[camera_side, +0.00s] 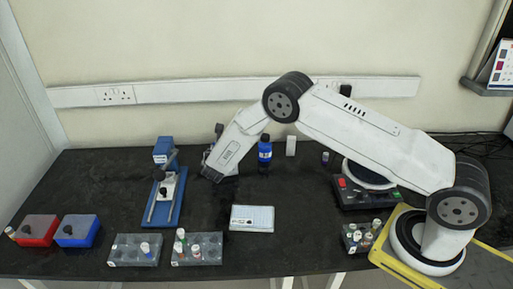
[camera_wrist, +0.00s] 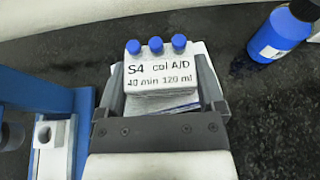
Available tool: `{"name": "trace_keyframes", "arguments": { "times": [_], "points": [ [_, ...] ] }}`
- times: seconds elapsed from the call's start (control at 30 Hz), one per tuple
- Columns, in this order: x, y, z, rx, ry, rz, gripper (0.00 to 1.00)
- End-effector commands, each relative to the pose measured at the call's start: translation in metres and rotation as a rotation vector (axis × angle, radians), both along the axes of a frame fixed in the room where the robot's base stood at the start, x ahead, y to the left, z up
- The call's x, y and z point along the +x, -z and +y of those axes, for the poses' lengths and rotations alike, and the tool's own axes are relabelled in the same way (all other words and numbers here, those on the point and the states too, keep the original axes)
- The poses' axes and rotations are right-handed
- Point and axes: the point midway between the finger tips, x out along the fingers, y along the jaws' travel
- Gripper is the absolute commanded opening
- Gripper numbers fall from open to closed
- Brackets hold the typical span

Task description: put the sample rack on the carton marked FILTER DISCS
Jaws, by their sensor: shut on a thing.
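My gripper (camera_wrist: 162,98) is shut on a white block with three blue caps (camera_wrist: 160,68), which I take to be the sample rack. Its front reads "S4 cal A/D 40 min 120 ml", and it looks roughly upright between the fingers. In the side view my gripper is at the back of the bench, mostly hidden by my wrist, and the held block is not clear. I can read no FILTER DISCS marking in either view.
A blue bottle (camera_side: 265,151) stands close to the right of my gripper, with a white upright item (camera_side: 291,146) beyond. A blue stand (camera_side: 165,195) is close on the left. Grey vial racks (camera_side: 134,251) and a white flat item (camera_side: 252,218) lie nearer the front.

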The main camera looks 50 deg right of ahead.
Motion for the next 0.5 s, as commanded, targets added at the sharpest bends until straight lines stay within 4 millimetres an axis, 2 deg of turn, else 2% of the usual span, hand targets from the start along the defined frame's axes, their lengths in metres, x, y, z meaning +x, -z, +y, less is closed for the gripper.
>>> {"name": "trace_keyframes", "arguments": {
  "times": [0.2, 0.23, 0.27, 0.5],
  "points": [
    [0.0001, 0.0027, 0.0, 0.0, 0.0, 0.0, 0.28],
    [0.0, 0.0032, 0.0, 0.0, 0.0, 0.0, 0.91],
    [0.0001, 0.0029, 0.0001, 0.0, 0.0, 0.0, 1.0],
    [0.0, 0.0026, 0.0, 0.0, 0.0, 0.0, 1.0]
  ]
}}
